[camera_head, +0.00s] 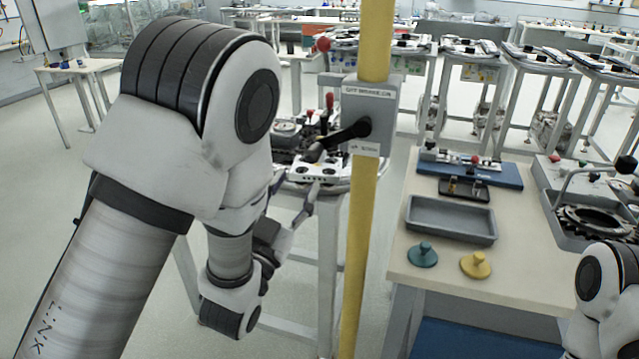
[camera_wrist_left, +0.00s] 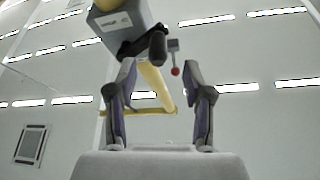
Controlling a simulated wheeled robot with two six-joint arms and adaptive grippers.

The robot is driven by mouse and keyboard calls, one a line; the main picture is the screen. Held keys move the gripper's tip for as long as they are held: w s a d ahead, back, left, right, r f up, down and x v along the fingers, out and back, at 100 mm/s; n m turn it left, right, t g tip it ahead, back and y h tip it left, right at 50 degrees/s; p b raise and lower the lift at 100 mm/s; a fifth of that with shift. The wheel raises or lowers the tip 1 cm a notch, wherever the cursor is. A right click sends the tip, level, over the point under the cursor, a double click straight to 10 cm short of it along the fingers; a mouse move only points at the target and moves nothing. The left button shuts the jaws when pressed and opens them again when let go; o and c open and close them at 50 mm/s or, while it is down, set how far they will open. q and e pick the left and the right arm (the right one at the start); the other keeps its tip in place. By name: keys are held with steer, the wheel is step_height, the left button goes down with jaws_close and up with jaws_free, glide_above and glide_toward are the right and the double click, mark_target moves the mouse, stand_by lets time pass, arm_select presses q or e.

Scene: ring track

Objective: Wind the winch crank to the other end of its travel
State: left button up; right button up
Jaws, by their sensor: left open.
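A bent metal rod with a dark knob, which looks like a crank (camera_head: 578,172), stands at the right over a grey housing with a toothed dark ring (camera_head: 590,222); I cannot tell for certain that it is the winch. My left gripper (camera_head: 290,208) is left of the yellow post, partly hidden by my own arm, pointing up. In the left wrist view my left gripper (camera_wrist_left: 162,80) is open, its fingers apart with nothing held. A grey box (camera_wrist_left: 120,22) with a black handle (camera_wrist_left: 145,45) is beyond the fingertips. My right gripper is out of view.
The yellow post (camera_head: 360,230) stands in front, carrying the labelled grey box and black handle. A pale bench (camera_head: 412,260) at right holds a grey tray (camera_head: 450,220), a teal knob (camera_head: 422,255) and a yellow knob (camera_head: 476,265).

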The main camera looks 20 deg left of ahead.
mark_target(313, 155)
arm_select(q)
steer(key=w+r+p, duration=0.2)
steer(key=p, duration=0.1)
steer(key=shift+w+d+r, duration=0.1)
steer(key=shift+d+r, duration=0.05)
steer(key=shift+d, duration=0.15)
steer(key=x, duration=0.4)
steer(key=shift+d+f, duration=0.15)
steer(key=shift+f, duration=0.15)
steer(key=shift+w, duration=0.5)
steer(key=shift+s, duration=0.1)
steer(key=shift+c, duration=1)
jaws_close()
